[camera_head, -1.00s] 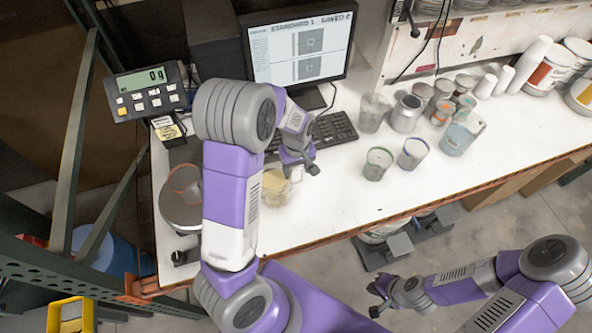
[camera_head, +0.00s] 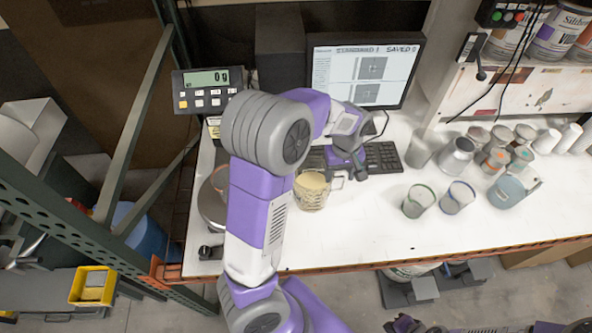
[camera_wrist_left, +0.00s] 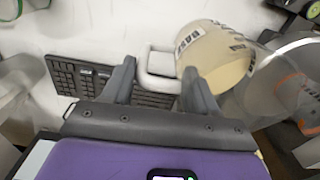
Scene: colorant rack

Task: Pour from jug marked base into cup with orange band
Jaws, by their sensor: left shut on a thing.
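The jug marked BASE, clear with a cream liquid, stands or hovers at the bench (camera_head: 311,192); I cannot tell whether it touches the bench. The wrist view shows its label and handle (camera_wrist_left: 215,60). My left gripper (camera_head: 350,172) is shut on the jug's handle, with fingers either side of it in the wrist view (camera_wrist_left: 158,70). The clear cup with the orange band (camera_head: 219,180) is left of the jug on the scale, partly hidden by my left arm; its band shows in the wrist view (camera_wrist_left: 290,84). My right gripper (camera_head: 402,325) is mostly cut off at the bottom edge.
The scale pan (camera_head: 210,208) is left of the jug; its display (camera_head: 206,90) reads 0 g. A keyboard (camera_head: 380,157) and monitor (camera_head: 365,75) are behind. Two cups, with green (camera_head: 418,201) and blue (camera_head: 457,197) rims, stand to the right, with several containers beyond. Bench front is clear.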

